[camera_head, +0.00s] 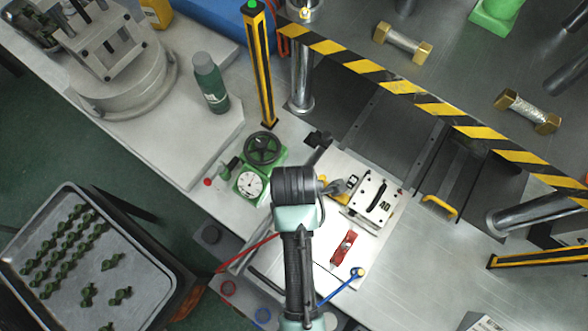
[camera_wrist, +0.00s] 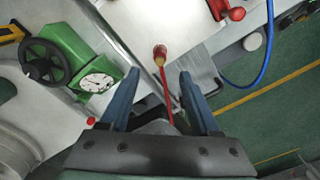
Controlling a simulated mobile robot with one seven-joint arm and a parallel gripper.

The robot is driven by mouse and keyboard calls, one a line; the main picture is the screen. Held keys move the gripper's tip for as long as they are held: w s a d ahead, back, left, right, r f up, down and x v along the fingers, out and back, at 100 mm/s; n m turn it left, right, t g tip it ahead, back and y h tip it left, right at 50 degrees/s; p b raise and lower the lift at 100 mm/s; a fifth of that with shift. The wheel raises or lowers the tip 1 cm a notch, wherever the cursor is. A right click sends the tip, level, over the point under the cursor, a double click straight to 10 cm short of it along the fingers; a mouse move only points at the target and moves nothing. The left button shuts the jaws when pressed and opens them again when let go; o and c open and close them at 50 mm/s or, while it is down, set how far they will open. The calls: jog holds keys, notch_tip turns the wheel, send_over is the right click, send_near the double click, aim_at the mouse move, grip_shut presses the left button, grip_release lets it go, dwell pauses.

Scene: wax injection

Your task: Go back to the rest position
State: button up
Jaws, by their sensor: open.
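My gripper (camera_head: 338,187) is at the end of my arm, which reaches up from the bottom middle of the head view, over the work table. In the wrist view my gripper (camera_wrist: 159,72) has its two blue fingers spread apart. Nothing is held between them. A red lever with a round knob (camera_wrist: 160,52) shows in the gap between the fingers; it appears to lie beyond them, and I cannot tell how far. In the head view part of the red lever (camera_head: 255,245) shows left of my arm.
A white plate marked 40 (camera_head: 372,199) lies right of my gripper. A green gauge (camera_head: 250,183) and a dark handwheel (camera_head: 263,148) stand left. A yellow-black post (camera_head: 260,70) and striped bar (camera_head: 400,88) stand beyond. A tray of green parts (camera_head: 130,235) is lower left. A blue lever (camera_head: 340,287) is nearby.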

jog(key=w+a+r+m+t+b, duration=0.1)
jog(key=w+r+m+t+b, duration=0.35)
jog(key=w+r, duration=0.8)
jog(key=w+a+r+m+t+b, duration=0.1)
jog(key=w+r+m+t, duration=0.65)
jog(key=r, duration=0.75)
notch_tip(320, 180, up, 19)
jog(key=d+m+t+b, duration=0.15)
jog(key=m+t, duration=0.25)
jog(key=t, duration=0.5)
jog(key=s+r+m+t+b, duration=0.1)
jog(key=s+r+m+t, duration=0.1)
jog(key=s+r, duration=0.3)
jog(key=s+r+m+t+b, duration=0.1)
jog(key=s+r+t, duration=0.3)
jog(key=r, duration=0.6)
jog(key=shift+s+m, duration=0.8)
jog(key=shift+s, duration=0.05)
jog(key=shift+d, duration=0.1)
jog(key=shift+c, duration=1)
